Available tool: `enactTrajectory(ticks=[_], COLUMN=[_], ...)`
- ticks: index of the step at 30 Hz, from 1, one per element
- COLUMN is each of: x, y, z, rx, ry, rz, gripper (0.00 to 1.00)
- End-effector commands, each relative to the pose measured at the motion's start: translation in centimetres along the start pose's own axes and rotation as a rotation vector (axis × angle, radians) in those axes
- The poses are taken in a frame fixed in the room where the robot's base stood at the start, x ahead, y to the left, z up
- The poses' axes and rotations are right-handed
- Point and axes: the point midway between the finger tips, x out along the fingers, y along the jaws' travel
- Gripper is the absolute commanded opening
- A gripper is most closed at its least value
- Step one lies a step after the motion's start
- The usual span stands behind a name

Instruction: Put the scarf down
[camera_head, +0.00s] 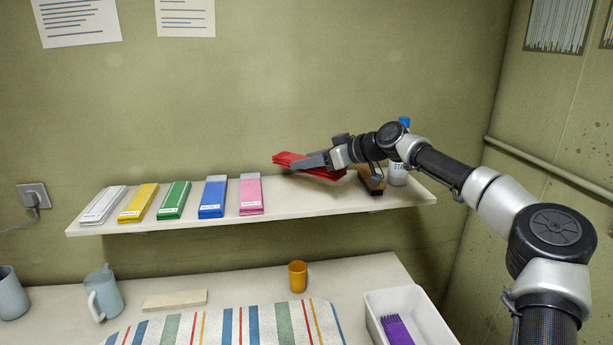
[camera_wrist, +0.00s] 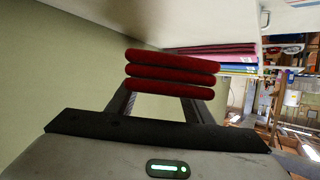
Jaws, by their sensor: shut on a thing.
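The red scarf (camera_head: 292,159) is folded into a flat stack, seen as thick red layers in the wrist view (camera_wrist: 170,72). My gripper (camera_head: 312,162) is shut on it, with a finger on each side in the wrist view (camera_wrist: 160,98). The scarf is over the right-hand part of the wall shelf (camera_head: 330,204), right of the pink folded scarf (camera_head: 251,194). It looks slightly tilted and raised above the shelf; the exact gap cannot be told.
Blue (camera_head: 212,197), green (camera_head: 174,200), yellow (camera_head: 139,203) and white (camera_head: 103,206) folded pieces line the shelf's left. A brush (camera_head: 371,181) and white bottle (camera_head: 398,175) stand at its right. A white bin (camera_head: 440,325) holds a purple piece (camera_head: 397,330) below. Shelf room is bare right of pink.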

Motion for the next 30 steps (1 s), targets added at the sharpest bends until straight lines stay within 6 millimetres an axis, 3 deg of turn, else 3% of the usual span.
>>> enactTrajectory(ticks=[5, 7, 17, 22, 30], x=[1.6, 1.9, 2.8, 3.8, 4.3], y=[1.7, 1.6, 1.6, 1.5, 1.9], z=[-0.9, 0.5, 2.8, 5.1, 5.7], rx=[0.002, 0.004, 0.001, 0.003, -0.001], ry=[0.002, -0.001, 0.001, 0.001, 0.002], rz=[0.0, -0.001, -0.001, -0.002, 0.001], gripper=[0.19, 0.19, 0.19, 0.19, 0.19])
